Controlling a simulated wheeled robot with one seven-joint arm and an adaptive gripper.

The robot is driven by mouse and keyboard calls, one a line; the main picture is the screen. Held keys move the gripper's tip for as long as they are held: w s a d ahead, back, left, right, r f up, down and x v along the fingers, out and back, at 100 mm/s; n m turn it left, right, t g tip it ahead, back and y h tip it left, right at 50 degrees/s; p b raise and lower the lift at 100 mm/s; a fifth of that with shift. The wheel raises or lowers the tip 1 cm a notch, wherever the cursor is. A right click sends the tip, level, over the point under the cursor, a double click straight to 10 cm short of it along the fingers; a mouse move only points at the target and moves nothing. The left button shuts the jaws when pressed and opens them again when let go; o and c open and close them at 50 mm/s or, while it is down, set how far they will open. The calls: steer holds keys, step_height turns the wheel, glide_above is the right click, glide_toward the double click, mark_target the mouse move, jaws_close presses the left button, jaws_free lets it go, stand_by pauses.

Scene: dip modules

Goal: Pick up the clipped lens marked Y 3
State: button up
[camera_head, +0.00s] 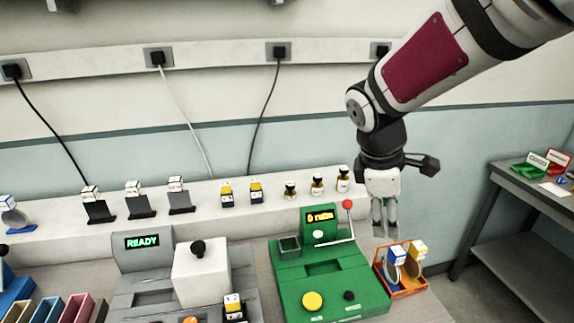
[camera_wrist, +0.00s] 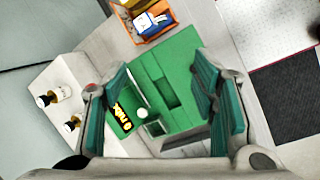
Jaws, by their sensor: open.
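An orange tray (camera_head: 404,291) at the right end of the bench holds two clipped round lenses. One lens has a yellow and white clip (camera_head: 417,251), the other a blue and white clip (camera_head: 397,258). Their marks are too small to read, so I cannot confirm Y 3. My gripper (camera_head: 384,230) is open and empty, pointing down, above and slightly left of the tray. In the wrist view my gripper (camera_wrist: 163,90) has its fingers apart over the green machine, with the orange tray (camera_wrist: 124,20) beyond them at the top; the blue and white clip (camera_wrist: 148,22) shows there.
The green machine (camera_head: 335,285) with a red-knobbed lever (camera_head: 348,204) stands left of the tray. A grey READY machine (camera_head: 145,260) is further left. A ledge behind carries small bottles (camera_head: 317,184) and another blue-clipped lens (camera_head: 15,217) at far left.

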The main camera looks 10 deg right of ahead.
steer(key=w+d+f+n+g+p, duration=0.1)
steer(key=w+d+f+n+p, duration=0.25)
steer(key=n, duration=0.25)
steer(key=h, duration=0.1)
glide_toward(397, 250)
steer(key=shift+n, duration=0.3)
steer(key=x, duration=0.5)
steer(key=shift+f, duration=0.25)
steer(key=shift+p+x, duration=0.7)
steer(key=shift+x, duration=1.95)
steer(key=shift+c, duration=0.5)
jaws_close()
